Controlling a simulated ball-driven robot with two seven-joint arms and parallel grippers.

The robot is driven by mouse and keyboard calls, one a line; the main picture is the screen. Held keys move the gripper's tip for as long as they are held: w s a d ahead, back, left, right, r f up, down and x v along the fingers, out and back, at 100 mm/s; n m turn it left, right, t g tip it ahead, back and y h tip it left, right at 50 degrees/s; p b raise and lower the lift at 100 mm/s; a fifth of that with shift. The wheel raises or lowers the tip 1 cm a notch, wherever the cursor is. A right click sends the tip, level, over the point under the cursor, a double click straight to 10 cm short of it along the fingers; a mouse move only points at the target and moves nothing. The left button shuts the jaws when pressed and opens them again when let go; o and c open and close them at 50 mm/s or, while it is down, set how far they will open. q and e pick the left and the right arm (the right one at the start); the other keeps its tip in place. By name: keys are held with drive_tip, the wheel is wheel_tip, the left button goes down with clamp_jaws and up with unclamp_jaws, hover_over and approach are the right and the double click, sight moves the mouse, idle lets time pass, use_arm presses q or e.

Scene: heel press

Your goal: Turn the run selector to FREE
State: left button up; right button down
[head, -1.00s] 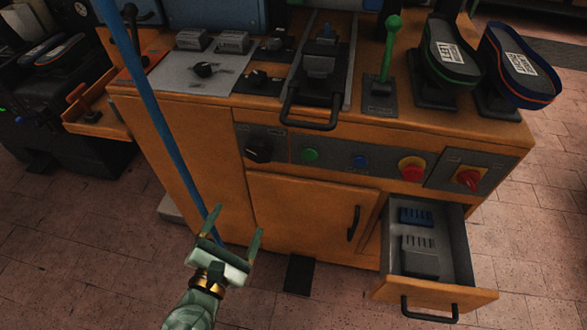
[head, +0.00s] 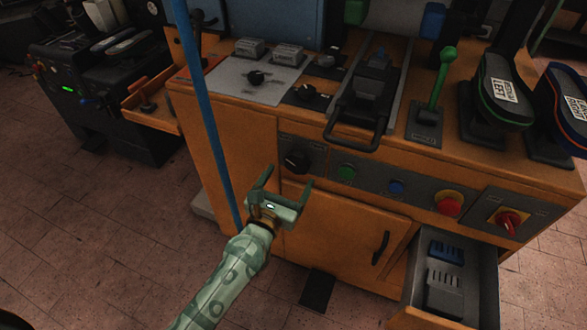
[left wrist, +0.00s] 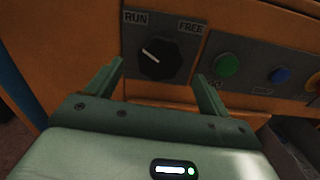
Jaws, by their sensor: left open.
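The run selector (head: 296,160) is a black round knob on the grey front panel, at its left end. In the left wrist view the run selector (left wrist: 160,58) shows a white pointer line slanting to the upper left, toward the RUN label (left wrist: 136,17). The FREE label (left wrist: 190,27) is at its upper right. My left gripper (head: 286,178) is open and empty, in front of and a little below the knob in the head view. In the left wrist view its two fingers (left wrist: 155,82) stand either side of the knob's lower part; contact cannot be told. My right gripper is not in view.
Right of the selector are a green button (head: 347,173), a blue button (head: 396,187), a red button (head: 448,206) and a red rotary switch (head: 508,222). An open drawer (head: 490,280) juts out at lower right. A blue pole (head: 205,120) stands left of my gripper.

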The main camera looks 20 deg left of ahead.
sight(296, 166)
use_arm(q)
drive_tip(key=w, duration=0.2)
drive_tip(key=shift+w, duration=0.95)
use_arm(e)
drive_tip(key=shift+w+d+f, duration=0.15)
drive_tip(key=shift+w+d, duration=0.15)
use_arm(q)
drive_tip(key=c, duration=1)
drive_tip(key=shift+o, duration=0.2)
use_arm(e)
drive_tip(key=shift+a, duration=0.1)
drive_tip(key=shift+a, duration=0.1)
